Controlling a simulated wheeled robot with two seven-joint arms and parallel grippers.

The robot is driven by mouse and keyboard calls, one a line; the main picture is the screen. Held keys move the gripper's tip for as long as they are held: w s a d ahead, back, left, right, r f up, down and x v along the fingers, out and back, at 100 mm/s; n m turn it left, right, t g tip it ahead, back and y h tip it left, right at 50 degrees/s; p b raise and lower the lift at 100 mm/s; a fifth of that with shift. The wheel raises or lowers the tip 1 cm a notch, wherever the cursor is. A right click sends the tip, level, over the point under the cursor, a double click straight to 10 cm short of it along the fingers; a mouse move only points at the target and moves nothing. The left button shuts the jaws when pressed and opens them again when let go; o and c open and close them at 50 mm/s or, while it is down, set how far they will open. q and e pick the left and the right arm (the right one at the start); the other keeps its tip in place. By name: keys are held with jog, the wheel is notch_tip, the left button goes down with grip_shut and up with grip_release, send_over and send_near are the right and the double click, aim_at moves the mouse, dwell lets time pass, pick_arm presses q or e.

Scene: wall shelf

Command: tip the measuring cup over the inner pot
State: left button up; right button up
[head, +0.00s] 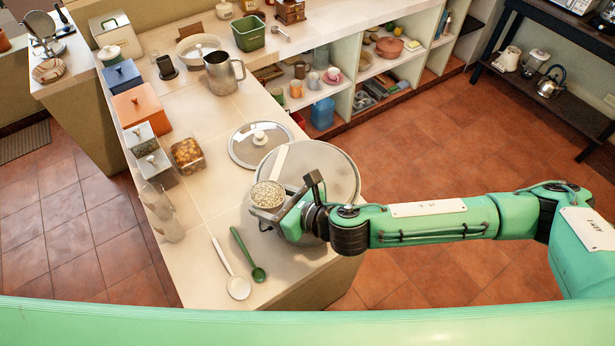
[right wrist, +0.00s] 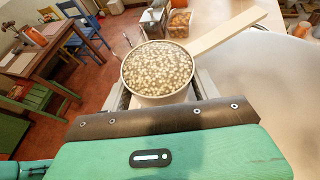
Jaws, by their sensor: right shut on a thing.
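The measuring cup (head: 267,194) is a round cup full of pale grains or beans, with a long cream handle (head: 280,160). My right gripper (head: 284,208) is shut on the cup and holds it roughly level, near the front left rim of the inner pot. In the right wrist view the cup (right wrist: 158,70) sits between the fingers, and its grains are inside. The inner pot (head: 330,168) is a wide grey metal vessel, partly hidden by my right gripper and the handle. It shows as a pale curve in the right wrist view (right wrist: 270,90). My left gripper is not seen.
A glass lid (head: 260,145) lies behind the pot. A white spoon (head: 236,285) and a green spoon (head: 257,272) lie on the counter (head: 205,205) at front left. Canisters and a jar (head: 187,155) line the left edge. A metal pitcher (head: 222,75) stands farther back.

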jog(key=shift+w+d+r, duration=0.1)
jog(key=shift+w+d, duration=0.1)
jog(key=shift+d, duration=0.05)
jog(key=shift+w+a+m+b, duration=0.15)
jog(key=shift+m+b, duration=0.15)
jog(key=shift+b, duration=0.05)
jog(key=shift+d+r, duration=0.15)
jog(key=shift+d, duration=0.2)
jog(key=shift+w+m+g+y+b, duration=0.25)
jog(key=shift+m+g+y+b, duration=0.05)
jog(key=shift+b, duration=0.1)
jog(key=shift+a, duration=0.1)
